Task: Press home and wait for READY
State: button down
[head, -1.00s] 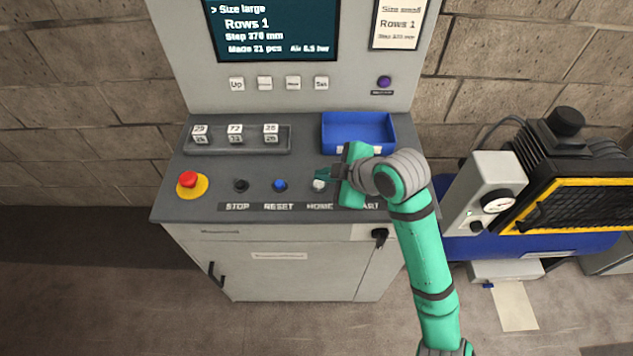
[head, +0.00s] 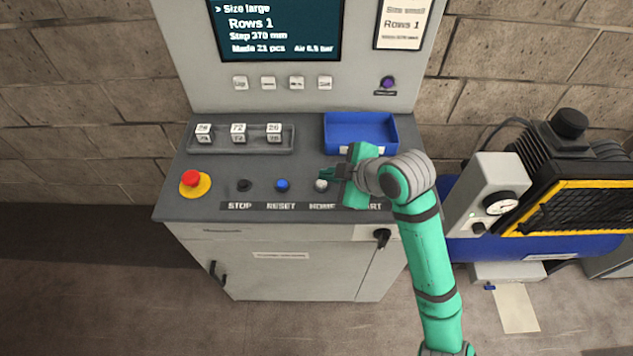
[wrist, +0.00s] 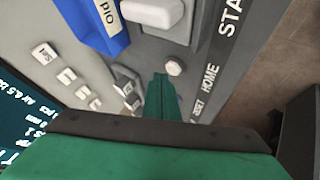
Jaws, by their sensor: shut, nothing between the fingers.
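The white HOME button (head: 320,185) stands on the sloping grey console (head: 215,170), above its HOME label. It also shows in the wrist view (wrist: 174,68), just beyond my fingertips. My gripper (head: 322,174) is shut and empty, its fingertips close behind the button in the head view. I cannot tell whether they touch it. The screen (head: 280,30) reads Size large, Rows 1, Step 370 mm, Made 21 pcs and Air 6.5 bar. Its top is cut off, and no READY shows in the visible part.
A black STOP button (head: 244,185), a blue RESET button (head: 282,185) and a red emergency knob (head: 191,177) lie left of HOME. My gripper hides the START control in the head view. A blue tray (head: 360,128) sits behind. A compressor (head: 560,190) stands at right.

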jog(key=shift+a, duration=0.35)
jog(key=shift+w, duration=0.15)
jog(key=shift+f, duration=0.1)
jog(key=shift+w+f, duration=0.1)
jog(key=shift+f, duration=0.05)
jog(key=shift+a+f, duration=0.2)
jog(key=shift+a, duration=0.1)
jog(key=shift+s+d, duration=0.3)
jog(key=shift+d, duration=0.35)
jog(key=shift+a+f, duration=0.1)
jog(key=shift+a, duration=0.25)
